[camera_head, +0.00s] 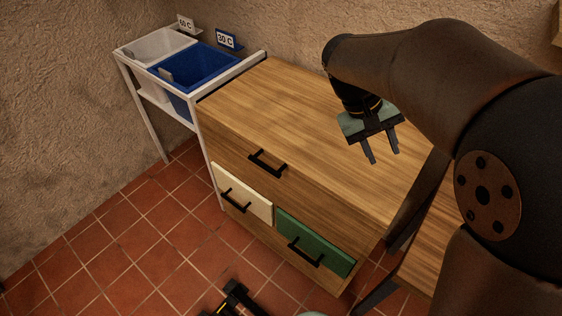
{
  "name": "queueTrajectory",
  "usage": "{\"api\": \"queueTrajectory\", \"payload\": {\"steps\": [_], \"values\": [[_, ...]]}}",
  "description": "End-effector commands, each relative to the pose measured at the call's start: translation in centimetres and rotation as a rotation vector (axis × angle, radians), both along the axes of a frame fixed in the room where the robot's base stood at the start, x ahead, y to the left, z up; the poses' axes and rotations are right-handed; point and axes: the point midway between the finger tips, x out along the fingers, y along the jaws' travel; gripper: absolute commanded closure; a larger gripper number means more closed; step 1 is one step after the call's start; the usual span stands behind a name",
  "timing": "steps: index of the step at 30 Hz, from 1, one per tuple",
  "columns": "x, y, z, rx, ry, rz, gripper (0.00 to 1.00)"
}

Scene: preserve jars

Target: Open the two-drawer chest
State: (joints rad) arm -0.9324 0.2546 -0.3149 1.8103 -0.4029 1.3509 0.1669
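The wooden chest (290,105) stands by the wall with a bare, flat top. Its front shows three handled fronts: a wide wooden one above with a black handle (267,164), a cream one (248,192) at lower left and a green one (320,242) at lower right. The cream and green fronts stand slightly proud of the wood; no drawer inside shows. My gripper (385,157) points down above the right part of the chest top. Its two fingers are apart with nothing between them, away from all the handles.
A white rack (122,64) left of the chest holds a white bin (150,46) and a blue bin (205,66), with cards marked 60 C and 30 C. A wooden surface (432,250) stands right of the chest. The tiled floor (130,235) in front is largely clear.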

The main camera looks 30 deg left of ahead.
Motion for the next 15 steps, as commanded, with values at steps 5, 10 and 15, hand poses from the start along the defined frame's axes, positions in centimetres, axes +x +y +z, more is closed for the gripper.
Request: {"api": "queueTrajectory", "payload": {"steps": [5,10,15], "values": [[-0.8,14.8,-8.9,-0.285,-0.174,0.243,0.64],[-7.3,27.1,-13.1,-0.463,-0.426,0.424,0.64],[-14.3,34.0,-15.1,-0.532,-0.626,0.532,0.64]]}}
